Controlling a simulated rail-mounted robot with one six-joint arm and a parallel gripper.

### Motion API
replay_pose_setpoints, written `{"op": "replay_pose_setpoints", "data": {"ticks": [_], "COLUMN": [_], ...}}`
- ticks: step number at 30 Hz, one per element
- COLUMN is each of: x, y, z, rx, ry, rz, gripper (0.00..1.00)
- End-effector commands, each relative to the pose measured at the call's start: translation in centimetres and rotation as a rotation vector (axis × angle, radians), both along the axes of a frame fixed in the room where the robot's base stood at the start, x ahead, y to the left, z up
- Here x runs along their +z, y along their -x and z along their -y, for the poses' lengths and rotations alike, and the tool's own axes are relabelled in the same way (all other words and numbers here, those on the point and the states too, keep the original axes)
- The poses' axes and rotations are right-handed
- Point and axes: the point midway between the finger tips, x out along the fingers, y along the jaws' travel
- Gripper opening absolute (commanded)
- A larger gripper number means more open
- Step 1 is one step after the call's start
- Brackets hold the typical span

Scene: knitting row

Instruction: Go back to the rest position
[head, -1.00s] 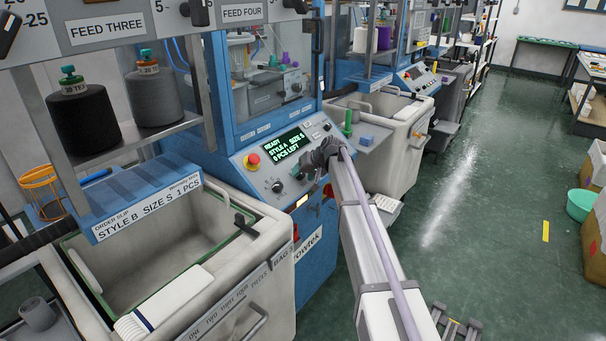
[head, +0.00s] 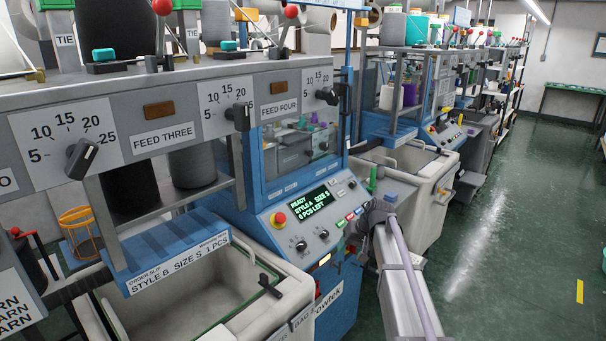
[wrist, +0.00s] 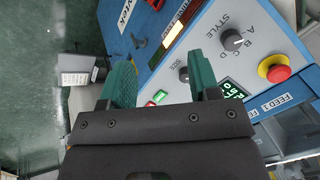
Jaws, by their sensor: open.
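My gripper (wrist: 160,78) shows in the wrist view with its two green fingers apart and nothing between them. In the head view my arm's end is at the right edge of the blue machine's control panel (head: 283,232), and the fingertips cannot be made out there. In the wrist view the style knob (wrist: 232,40), the size knob (wrist: 184,74) and the red stop button (wrist: 273,68) lie beyond the fingers. A lit green button (wrist: 160,97) shows between the fingers.
A pale bin (head: 205,285) stands at the machine's left, below a blue order-slip ledge (head: 170,260). The feed dial panel (head: 180,112) runs above it. Another pale bin (head: 440,190) stands behind my arm. The green floor (head: 510,210) at right is open.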

Motion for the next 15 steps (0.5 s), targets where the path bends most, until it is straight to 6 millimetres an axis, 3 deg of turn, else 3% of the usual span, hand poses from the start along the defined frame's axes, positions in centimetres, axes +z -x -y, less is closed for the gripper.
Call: {"op": "replay_pose_setpoints", "data": {"ticks": [1, 3, 7, 9, 11, 13, 15], "x": [-0.5, -1.1, -1.5, -1.6, -1.6, -1.6, -1.6], "y": [6.4, 13.4, 24.4, 28.4, 30.5, 31.4, 31.0], "z": [-1.0, -1.8, -2.8, -3.3, -3.7, -4.4, -4.8], "rx": [0.004, 0.003, 0.010, 0.024, 0.038, 0.056, 0.067], "ry": [0.051, 0.136, 0.275, 0.326, 0.351, 0.356, 0.357], "rz": [-0.058, -0.140, -0.245, -0.268, -0.272, -0.269, -0.265], "gripper": [0.56, 0.56, 0.56, 0.56, 0.56, 0.56, 0.56]}}
